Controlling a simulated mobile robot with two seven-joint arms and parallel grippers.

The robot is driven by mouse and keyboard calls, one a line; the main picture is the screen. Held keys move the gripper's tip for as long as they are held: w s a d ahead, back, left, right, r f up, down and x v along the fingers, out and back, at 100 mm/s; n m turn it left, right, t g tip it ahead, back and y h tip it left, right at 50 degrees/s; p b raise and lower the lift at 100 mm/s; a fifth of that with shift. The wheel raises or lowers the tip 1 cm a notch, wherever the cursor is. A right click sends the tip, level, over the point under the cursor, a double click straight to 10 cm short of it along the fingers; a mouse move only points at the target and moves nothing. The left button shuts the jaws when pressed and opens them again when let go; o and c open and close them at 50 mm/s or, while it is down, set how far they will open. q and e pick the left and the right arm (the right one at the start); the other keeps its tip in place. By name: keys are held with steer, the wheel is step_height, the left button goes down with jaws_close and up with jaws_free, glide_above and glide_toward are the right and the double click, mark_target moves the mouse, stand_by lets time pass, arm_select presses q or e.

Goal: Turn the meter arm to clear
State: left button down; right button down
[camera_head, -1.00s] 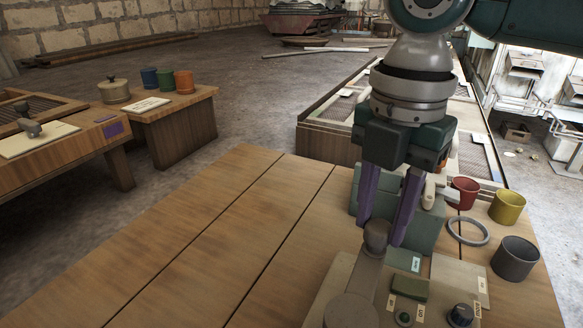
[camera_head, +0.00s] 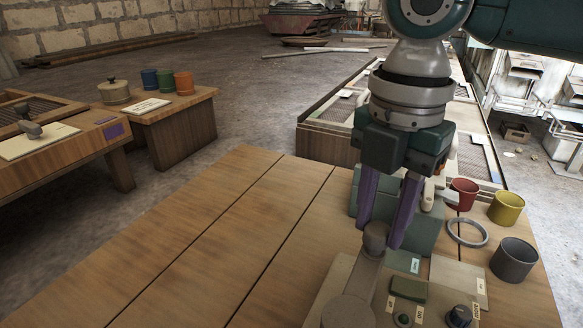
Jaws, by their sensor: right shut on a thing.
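The meter arm (camera_head: 362,276) is a grey-beige bar on a device at the table's front right. It runs from a round pivot (camera_head: 347,311) at the bottom edge up to a round knob (camera_head: 375,237) at its far end. My right gripper (camera_head: 384,238) points down with its purple fingers on either side of this knob, shut on it. Small labels, one of them teal (camera_head: 414,266), lie on the panel beside the arm; their writing is too small to read. My left gripper is not in view.
A green block (camera_head: 408,290) and a dark dial (camera_head: 460,316) sit on the panel. Behind are a teal box (camera_head: 425,232), a grey ring (camera_head: 467,232), and red (camera_head: 464,194), yellow (camera_head: 506,208) and dark grey (camera_head: 514,259) cups. The wooden table (camera_head: 215,255) is clear at left.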

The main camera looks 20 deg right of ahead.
steer(key=m+p, duration=0.2)
steer(key=p, duration=0.1)
steer(key=m+p, duration=0.3)
steer(key=p, duration=0.1)
steer(key=m+p, duration=0.2)
steer(key=p, duration=0.2)
steer(key=shift+s+a+r+m, duration=0.1)
steer(key=shift+r+m, duration=0.2)
steer(key=shift+m, duration=0.1)
steer(key=m+p, duration=0.3)
steer(key=m, duration=0.1)
steer(key=shift+f+m, duration=0.1)
steer(key=shift+m, duration=0.2)
steer(key=m+p, duration=0.2)
steer(key=m, duration=0.1)
steer(key=shift+f+m+p, duration=0.15)
steer(key=shift+m+p, duration=0.4)
steer(key=shift+m, duration=0.55)
steer(key=c, duration=0.5)
jaws_free()
